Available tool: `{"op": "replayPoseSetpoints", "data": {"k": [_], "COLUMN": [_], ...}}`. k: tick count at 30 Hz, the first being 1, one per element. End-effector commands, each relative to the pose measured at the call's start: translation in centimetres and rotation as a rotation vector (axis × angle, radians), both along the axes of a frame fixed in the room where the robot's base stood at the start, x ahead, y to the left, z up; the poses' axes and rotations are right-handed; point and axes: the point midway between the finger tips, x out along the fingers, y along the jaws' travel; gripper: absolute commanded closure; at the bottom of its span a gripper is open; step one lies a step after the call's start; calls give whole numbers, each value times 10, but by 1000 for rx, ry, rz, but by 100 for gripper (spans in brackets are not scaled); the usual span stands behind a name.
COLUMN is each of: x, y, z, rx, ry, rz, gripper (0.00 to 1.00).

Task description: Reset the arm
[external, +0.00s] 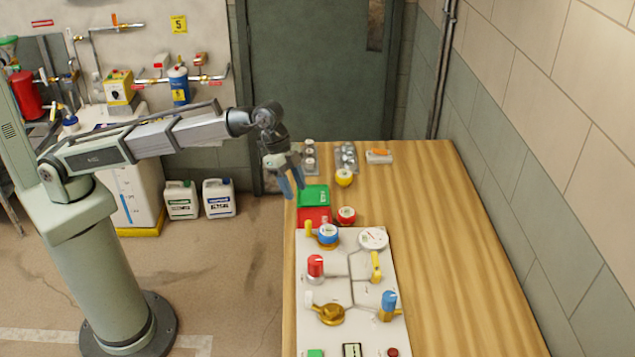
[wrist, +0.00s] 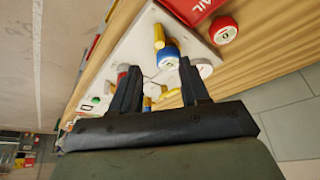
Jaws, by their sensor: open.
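My arm reaches from its base at the left over to the wooden table (external: 460,260). My gripper (external: 292,186) hangs above the table's left edge, close to the green tray (external: 313,195). In the wrist view my gripper (wrist: 160,88) has its two dark fingers apart, with nothing held between them. Beyond the fingers shows the white valve panel (wrist: 137,42), which lies on the table and also shows in the external view (external: 345,268).
The panel carries a red knob (external: 315,266), blue-topped valves (external: 388,300), yellow handles and a gauge (external: 373,238). A red tray (external: 313,215), a red round piece (external: 346,216) and a yellow one (external: 344,177) stand behind it. The table's right side is clear, beside a tiled wall.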

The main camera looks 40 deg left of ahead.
Motion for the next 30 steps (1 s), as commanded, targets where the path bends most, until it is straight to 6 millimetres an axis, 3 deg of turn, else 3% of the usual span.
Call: {"op": "replayPoseSetpoints", "data": {"k": [6,23,26,30], "x": [-1,0,1,8], "y": [4,4,10,42], "z": [9,9,2,-34], "rx": [1,1,15,88], "ry": [1,0,1,8], "rz": [0,0,0,-1], "gripper": [55,55,55,55]}}
